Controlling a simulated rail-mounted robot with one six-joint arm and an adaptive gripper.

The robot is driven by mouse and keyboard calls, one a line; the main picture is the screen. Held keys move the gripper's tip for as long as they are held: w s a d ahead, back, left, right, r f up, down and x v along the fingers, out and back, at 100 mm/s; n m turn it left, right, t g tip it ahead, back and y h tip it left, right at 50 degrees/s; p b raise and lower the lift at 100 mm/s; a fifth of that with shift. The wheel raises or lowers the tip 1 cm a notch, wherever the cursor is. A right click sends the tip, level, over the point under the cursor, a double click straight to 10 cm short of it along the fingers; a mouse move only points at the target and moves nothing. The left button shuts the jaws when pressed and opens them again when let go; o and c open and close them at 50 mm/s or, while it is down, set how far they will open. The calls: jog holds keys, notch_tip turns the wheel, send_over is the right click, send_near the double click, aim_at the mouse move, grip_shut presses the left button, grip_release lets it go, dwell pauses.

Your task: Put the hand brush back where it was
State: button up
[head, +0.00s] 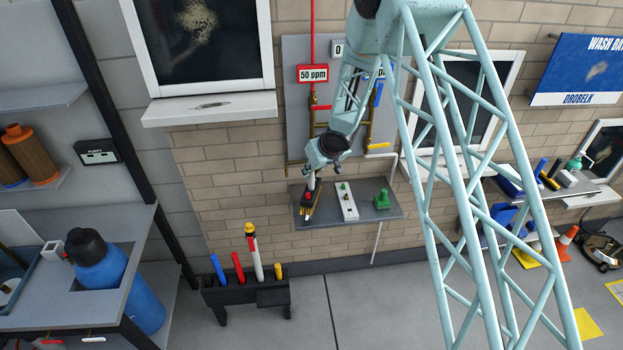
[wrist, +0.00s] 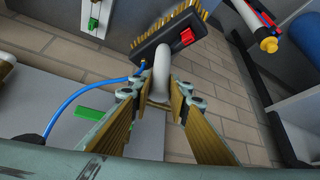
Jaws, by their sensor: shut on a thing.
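The hand brush has a black head with yellow bristles, a red block on it and a pale handle. My gripper (wrist: 161,98) is shut on the pale handle (wrist: 161,70), and the head (wrist: 165,36) sticks out beyond the fingertips. In the head view the brush (head: 307,198) shows small below my gripper (head: 312,180). It overlaps the left end of a grey wall shelf (head: 375,219). I cannot tell whether it touches the shelf.
The shelf also holds a white strip (head: 347,203) and a green fitting (head: 382,199). A black floor rack (head: 245,298) with several coloured handles stands below left. A wall panel with a "50 ppm" sign (head: 312,74) and pipes is above. A blue bottle (head: 100,262) stands at left.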

aim_at(313, 177)
jog(key=shift+f+b, duration=0.55)
jog(key=shift+f, duration=1.15)
jog(key=o, duration=0.8)
jog(key=shift+f, duration=0.1)
jog(key=shift+s+r, duration=0.15)
jog(key=shift+r, duration=0.05)
jog(key=shift+p+v, duration=0.65)
jog(key=shift+v, duration=5.2)
jog(key=shift+d, duration=0.1)
jog(key=shift+d+r, duration=0.1)
